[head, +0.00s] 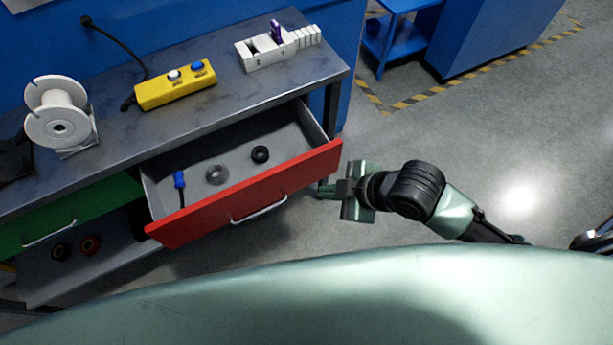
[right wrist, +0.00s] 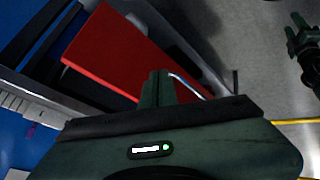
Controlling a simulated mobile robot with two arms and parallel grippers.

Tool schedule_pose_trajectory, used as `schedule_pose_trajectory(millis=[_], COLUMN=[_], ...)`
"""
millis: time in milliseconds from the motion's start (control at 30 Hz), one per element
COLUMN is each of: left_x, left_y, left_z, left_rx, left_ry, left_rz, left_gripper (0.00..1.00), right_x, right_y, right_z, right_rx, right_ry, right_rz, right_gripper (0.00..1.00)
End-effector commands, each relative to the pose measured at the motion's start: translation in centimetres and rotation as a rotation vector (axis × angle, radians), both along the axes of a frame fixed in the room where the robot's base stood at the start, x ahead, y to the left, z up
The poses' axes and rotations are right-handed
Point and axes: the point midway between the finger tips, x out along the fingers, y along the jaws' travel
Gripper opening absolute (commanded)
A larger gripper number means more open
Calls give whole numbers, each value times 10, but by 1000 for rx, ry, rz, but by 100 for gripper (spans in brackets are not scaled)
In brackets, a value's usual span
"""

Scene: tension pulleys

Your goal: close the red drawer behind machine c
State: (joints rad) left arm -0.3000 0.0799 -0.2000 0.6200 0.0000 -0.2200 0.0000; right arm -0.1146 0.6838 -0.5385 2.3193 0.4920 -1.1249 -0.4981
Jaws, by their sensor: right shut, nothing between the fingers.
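The red drawer (head: 246,193) is pulled out from under the grey workbench top in the head view. Its front carries a silver handle (head: 259,209). Inside lie a blue-handled screwdriver (head: 180,181), a clear round part (head: 217,174) and a black ring (head: 260,154). My right gripper (head: 324,190) is shut and empty, close to the right end of the drawer front; I cannot tell whether it touches. In the right wrist view the red front (right wrist: 110,52) and the handle (right wrist: 188,84) show just beyond the shut fingers (right wrist: 158,88). My left gripper does not show in the head view.
On the bench top (head: 112,129) stand a white spool (head: 61,114), a yellow button box (head: 175,86) and a white holder (head: 278,46). A green drawer (head: 66,214) is at the left, above a lower shelf with round parts. Open floor lies to the right.

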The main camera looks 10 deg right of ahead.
Motion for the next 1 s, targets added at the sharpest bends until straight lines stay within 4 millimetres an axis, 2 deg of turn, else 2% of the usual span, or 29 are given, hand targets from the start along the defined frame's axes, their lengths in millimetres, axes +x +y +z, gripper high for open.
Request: schedule_pose_trajectory(millis=[100, 200, 400, 567, 933, 1000], left_x=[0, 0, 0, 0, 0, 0], left_y=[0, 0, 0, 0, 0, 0], left_z=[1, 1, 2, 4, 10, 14], left_rx=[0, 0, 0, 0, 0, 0], left_ry=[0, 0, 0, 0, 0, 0], left_rz=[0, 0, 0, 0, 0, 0], left_gripper=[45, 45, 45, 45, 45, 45], right_x=[1, 0, 1, 7, 33, 45], right_y=[-8, -18, -26, -14, 24, 28], right_z=[6, 6, 3, -11, -73, -72], right_rx=[-64, -94, -111, -106, -109, -111], right_ry=[-66, -93, -108, -108, -108, -112], right_rz=[215, 322, 391, 390, 388, 387], right_gripper=[0, 0, 0, 0, 0, 0])
